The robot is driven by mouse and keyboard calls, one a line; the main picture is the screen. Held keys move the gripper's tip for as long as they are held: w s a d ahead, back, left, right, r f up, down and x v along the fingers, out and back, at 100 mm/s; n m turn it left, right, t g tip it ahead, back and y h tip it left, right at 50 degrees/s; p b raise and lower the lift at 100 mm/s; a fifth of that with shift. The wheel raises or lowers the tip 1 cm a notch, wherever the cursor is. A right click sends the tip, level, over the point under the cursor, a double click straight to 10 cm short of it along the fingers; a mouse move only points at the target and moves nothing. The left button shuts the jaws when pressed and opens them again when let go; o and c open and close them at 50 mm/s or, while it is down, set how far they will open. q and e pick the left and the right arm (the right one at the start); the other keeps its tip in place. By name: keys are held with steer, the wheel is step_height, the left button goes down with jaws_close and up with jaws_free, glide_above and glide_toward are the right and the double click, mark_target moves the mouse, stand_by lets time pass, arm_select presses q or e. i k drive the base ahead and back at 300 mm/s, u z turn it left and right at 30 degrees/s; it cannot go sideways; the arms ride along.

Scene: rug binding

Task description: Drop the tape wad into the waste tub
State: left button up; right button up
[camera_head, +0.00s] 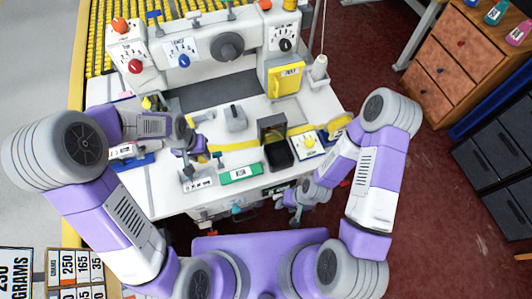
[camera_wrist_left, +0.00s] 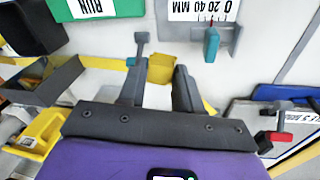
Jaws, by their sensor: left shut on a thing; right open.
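The tape wad is a small crumpled yellow lump (camera_wrist_left: 161,68) between the fingertips of my left gripper (camera_wrist_left: 158,75) in the left wrist view. In the head view my left gripper (camera_head: 196,154) is over the left-middle of the white table, shut on the wad, which is mostly hidden there. A dark open-topped box, likely the waste tub (camera_head: 279,153), stands on the table to the right of that gripper; it also shows at the left of the wrist view (camera_wrist_left: 45,82). My right gripper (camera_head: 292,208) is open and empty at the table's front edge.
A green RUN block (camera_head: 240,174) lies at the front edge between my left gripper and the dark box. A yellow unit with a knob (camera_head: 309,143) stands right of the box. A grey block (camera_head: 235,118) and the large machine (camera_head: 215,45) are behind.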

mark_target(276, 158)
steer(key=k, duration=0.35)
steer(key=u, duration=2)
steer(key=k, duration=1.25)
steer(key=z, duration=2)
steer(key=i, duration=1)
